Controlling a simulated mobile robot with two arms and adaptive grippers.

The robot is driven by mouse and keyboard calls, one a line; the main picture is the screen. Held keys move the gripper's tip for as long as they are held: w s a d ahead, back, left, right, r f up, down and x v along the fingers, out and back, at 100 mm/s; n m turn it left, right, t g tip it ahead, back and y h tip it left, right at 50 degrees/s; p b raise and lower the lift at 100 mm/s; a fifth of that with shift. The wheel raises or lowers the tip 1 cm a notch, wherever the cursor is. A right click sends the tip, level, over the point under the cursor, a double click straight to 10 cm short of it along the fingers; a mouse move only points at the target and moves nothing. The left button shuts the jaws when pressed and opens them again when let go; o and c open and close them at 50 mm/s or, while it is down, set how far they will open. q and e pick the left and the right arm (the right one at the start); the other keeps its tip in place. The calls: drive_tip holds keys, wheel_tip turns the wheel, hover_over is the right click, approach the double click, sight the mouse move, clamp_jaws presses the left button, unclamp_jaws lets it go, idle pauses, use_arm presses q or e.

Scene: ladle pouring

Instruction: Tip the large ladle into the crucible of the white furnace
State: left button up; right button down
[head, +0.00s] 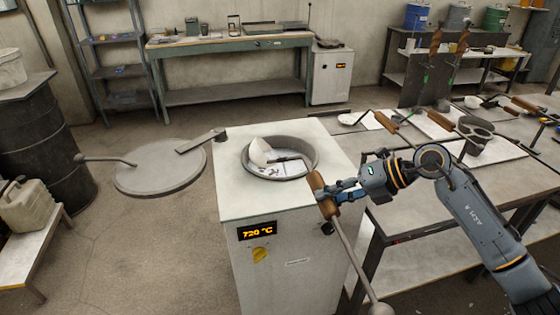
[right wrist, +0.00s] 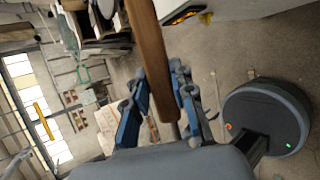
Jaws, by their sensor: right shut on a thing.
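The white furnace (head: 238,192) stands in the middle of the head view, with a display reading 720 °C. The round grey rim of its crucible (head: 310,165) is open at the top. A pale, tilted bowl (head: 259,152), seemingly the large ladle's, is at the left inside the rim. My right gripper (head: 335,194) is shut on the brown wooden handle (head: 320,190), right of the crucible. The handle (right wrist: 150,60) also shows between the fingers in the right wrist view. A metal rod runs down from it to a round grey end. The ladle's contents are unclear. My left gripper is out of view.
A round grey lid (head: 160,176) is swung out left of the furnace. A workbench (head: 415,210) with several ladles and a mould (head: 475,132) stands close on the right. A black drum (head: 50,135) and a jug (head: 25,205) stand at the left.

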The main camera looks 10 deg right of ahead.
drive_tip(key=shift+r, duration=0.3)
drive_tip(key=d+y+b, duration=0.1)
drive_tip(key=b, duration=0.1)
drive_tip(key=d+f+y+b, duration=0.1)
drive_tip(key=b, duration=0.1)
drive_tip(key=d+f+y+b, duration=0.1)
drive_tip(key=b, duration=0.1)
drive_tip(key=shift+w+f+m+y, duration=0.1)
drive_tip(key=shift+m+y, duration=0.2)
drive_tip(key=shift+m, duration=0.1)
